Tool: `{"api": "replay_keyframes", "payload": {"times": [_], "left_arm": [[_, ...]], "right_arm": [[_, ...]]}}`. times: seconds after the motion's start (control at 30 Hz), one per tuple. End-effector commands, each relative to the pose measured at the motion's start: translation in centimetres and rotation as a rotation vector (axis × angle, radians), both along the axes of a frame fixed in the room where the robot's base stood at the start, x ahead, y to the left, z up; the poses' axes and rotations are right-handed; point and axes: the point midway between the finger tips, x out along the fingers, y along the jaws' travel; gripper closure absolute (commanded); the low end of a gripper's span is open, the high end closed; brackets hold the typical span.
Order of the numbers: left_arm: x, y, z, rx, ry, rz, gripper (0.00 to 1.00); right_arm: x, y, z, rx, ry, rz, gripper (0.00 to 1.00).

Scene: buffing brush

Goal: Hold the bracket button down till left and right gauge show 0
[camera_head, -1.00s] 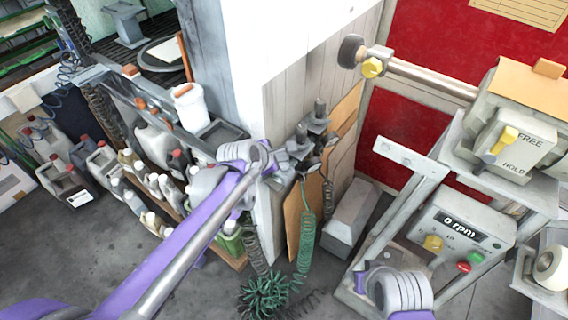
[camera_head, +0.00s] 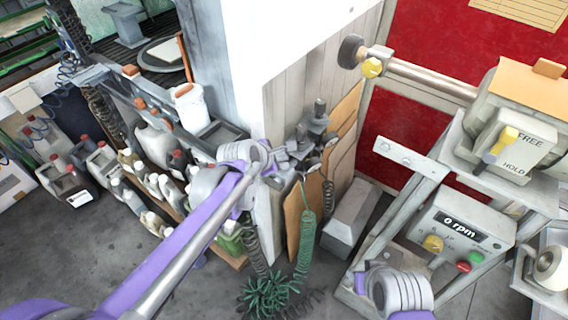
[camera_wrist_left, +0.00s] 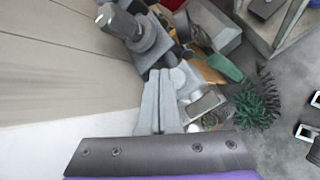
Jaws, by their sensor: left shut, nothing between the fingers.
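The bracket (camera_head: 312,132) sticks out from the corner of the wooden wall, with a dark upright post (camera_head: 320,108) on top. A small round gauge (camera_head: 330,142) hangs at its right side; its reading is too small to tell. My left gripper (camera_head: 286,158) is shut and empty, its tips at the left end of the bracket. In the left wrist view, the shut fingers (camera_wrist_left: 160,76) point at the grey bracket parts, with the dark knob-topped post (camera_wrist_left: 122,22) up and left. The button and the other gauge cannot be made out clearly.
A green coiled hose (camera_head: 306,230) hangs below the bracket. Shelves of bottles (camera_head: 150,150) stand left. A machine with a "0 rpm" panel (camera_head: 460,232) and a yellow FREE/HOLD lever (camera_head: 503,140) stands right. A grey box (camera_head: 350,215) lies between.

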Motion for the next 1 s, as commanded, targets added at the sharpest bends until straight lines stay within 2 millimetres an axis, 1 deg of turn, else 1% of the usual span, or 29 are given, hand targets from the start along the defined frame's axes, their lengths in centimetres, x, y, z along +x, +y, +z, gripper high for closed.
{"api": "replay_keyframes", "payload": {"times": [0.37,0.63,1.0], "left_arm": [[0.0,-0.01,-0.07,0.0,0.0,0.0,1.0],[0.01,0.0,-0.9,0.0,0.0,0.0,1.0],[0.0,0.0,-0.89,0.0,0.0,0.0,1.0]], "right_arm": [[0.0,0.0,-0.04,0.0,0.0,0.0,0.56],[-0.06,0.0,-0.58,0.0,0.002,0.0,0.56],[-0.05,0.0,-0.55,0.0,0.002,0.0,0.56]]}}
